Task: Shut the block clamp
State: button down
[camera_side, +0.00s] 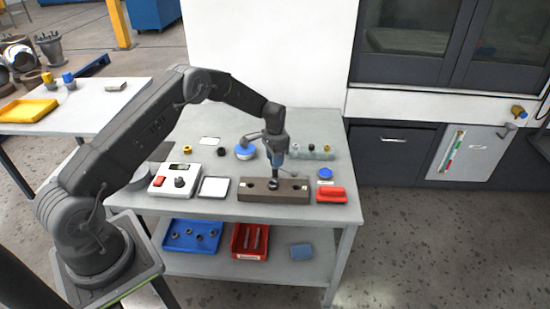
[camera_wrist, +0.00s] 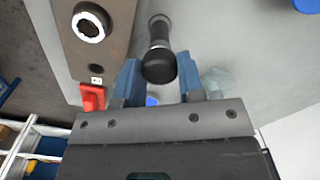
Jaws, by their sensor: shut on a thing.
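A brown block (camera_side: 252,190) lies near the front edge of the table; I take it to be the block clamp. In the wrist view, the block (camera_wrist: 110,45) is at upper left, with a pale metal ring (camera_wrist: 91,24) and a small dark hole. My gripper (camera_side: 277,165) is above the block in the side view. In the wrist view, my gripper (camera_wrist: 158,66) has its blue fingers either side of a black cylindrical tool (camera_wrist: 160,45) and is shut on it. The tool's lower end points toward the block in the side view; whether they touch is unclear.
A red piece (camera_side: 331,195) sits just right of the block, with a blue cap (camera_side: 325,173) behind it. A white control box (camera_side: 175,180) and white tray (camera_side: 214,187) are left. A blue-topped container (camera_side: 245,151) stands behind. Blue (camera_side: 180,245) and red (camera_side: 237,248) bins are below.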

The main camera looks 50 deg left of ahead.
jog(key=m, duration=0.6)
jog(key=shift+m, duration=0.3)
jog(key=m, duration=0.6)
dwell(0.4)
jog(key=c, duration=0.7)
grip_release()
jog(key=shift+c, duration=0.2)
notch_tip(320, 180, up, 14)
jog(key=shift+f, duration=0.1)
